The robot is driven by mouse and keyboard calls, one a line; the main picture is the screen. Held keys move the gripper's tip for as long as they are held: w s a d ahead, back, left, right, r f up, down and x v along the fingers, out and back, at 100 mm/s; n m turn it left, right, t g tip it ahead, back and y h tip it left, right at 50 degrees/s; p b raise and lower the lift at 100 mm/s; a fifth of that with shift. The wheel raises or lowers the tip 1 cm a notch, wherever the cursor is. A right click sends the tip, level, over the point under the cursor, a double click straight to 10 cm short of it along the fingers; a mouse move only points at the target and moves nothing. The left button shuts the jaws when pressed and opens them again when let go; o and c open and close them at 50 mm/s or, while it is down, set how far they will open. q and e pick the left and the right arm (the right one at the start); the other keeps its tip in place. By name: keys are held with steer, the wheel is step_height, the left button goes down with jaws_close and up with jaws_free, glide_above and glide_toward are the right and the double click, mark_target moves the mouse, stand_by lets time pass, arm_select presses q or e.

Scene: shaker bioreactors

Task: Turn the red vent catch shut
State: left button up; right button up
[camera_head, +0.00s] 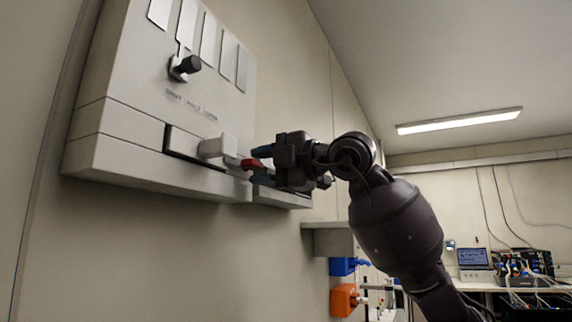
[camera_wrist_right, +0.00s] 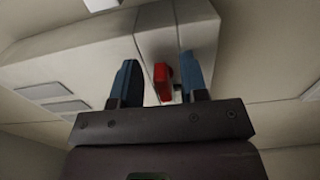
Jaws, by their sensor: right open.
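The red vent catch (camera_head: 251,164) sits at the lower right of the grey wall-mounted unit (camera_head: 120,160). In the right wrist view the red catch (camera_wrist_right: 163,81) lies between my two blue fingertips, closer to the right-hand finger. My right gripper (camera_head: 261,164) is open at the catch, and it also shows in the right wrist view (camera_wrist_right: 160,82). A gap shows between the left finger and the catch. I cannot tell whether the right finger touches it. My left gripper is not in view.
A pale block-shaped handle (camera_head: 217,147) sticks out left of the catch, and a black knob (camera_head: 187,66) sits higher on the unit. Below right are a grey shelf (camera_head: 330,240), a blue item (camera_head: 343,266) and an orange item (camera_head: 343,299). A bench with a laptop (camera_head: 474,259) stands far right.

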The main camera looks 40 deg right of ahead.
arm_select(q)
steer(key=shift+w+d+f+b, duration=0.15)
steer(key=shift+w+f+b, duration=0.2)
steer(key=shift+b, duration=0.4)
arm_select(e)
steer(key=v, duration=1)
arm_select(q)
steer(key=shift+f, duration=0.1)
arm_select(e)
steer(key=shift+w, duration=0.1)
